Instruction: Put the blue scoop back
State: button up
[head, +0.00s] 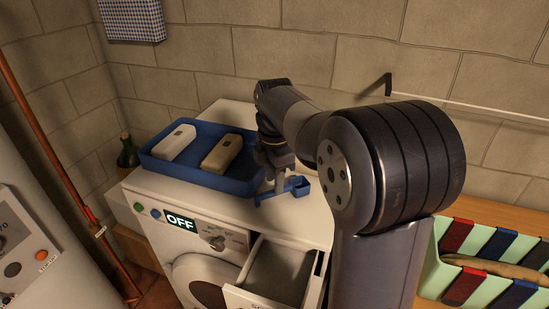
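The blue scoop (300,187) is over the white top of the washing machine (230,208), right of the blue tray. Its cup is on the right and its handle runs left. I cannot tell whether it rests on the top or is just above it. My gripper (279,181) points down at the scoop's handle. Its fingers are small and dark here, and I cannot tell whether they are shut on the handle.
The blue tray (151,164) holds a white container (174,142) and a beige container (222,153). The washer's drawer (252,301) is pulled open at the front. A green bottle (128,155) stands left.

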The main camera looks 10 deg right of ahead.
notch_tip(320, 180, up, 9)
jog(key=shift+f, duration=0.1)
dwell(1.5)
